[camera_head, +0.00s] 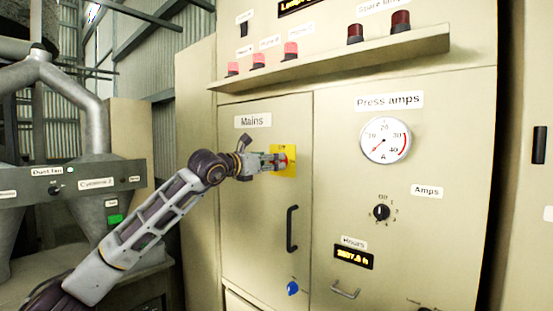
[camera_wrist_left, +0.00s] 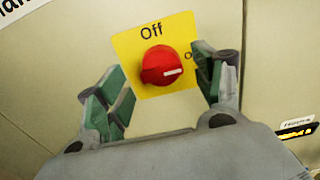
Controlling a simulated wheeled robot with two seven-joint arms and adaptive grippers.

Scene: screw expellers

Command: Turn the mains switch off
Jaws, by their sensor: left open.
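The mains switch is a red round knob (camera_wrist_left: 162,66) on a yellow plate (camera_wrist_left: 128,46), on the cabinet door under the "Mains" label (camera_head: 252,121). The plate also shows in the head view (camera_head: 291,171). In the wrist view "Off" stands above the knob. The knob's white mark points right, towards a second label mostly hidden by a finger. My left gripper (camera_head: 275,162) is in front of the switch. In the wrist view its fingers (camera_wrist_left: 163,84) are open, one on each side of the knob, with visible gaps. My right gripper is not in view.
A black door handle (camera_head: 291,229) and a blue knob (camera_head: 292,288) are below the switch. A shelf (camera_head: 340,60) with several red lamps juts out above. The "Press amps" gauge (camera_head: 386,140) and a black selector (camera_head: 381,212) are to the right. A grey control panel (camera_head: 80,190) stands left.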

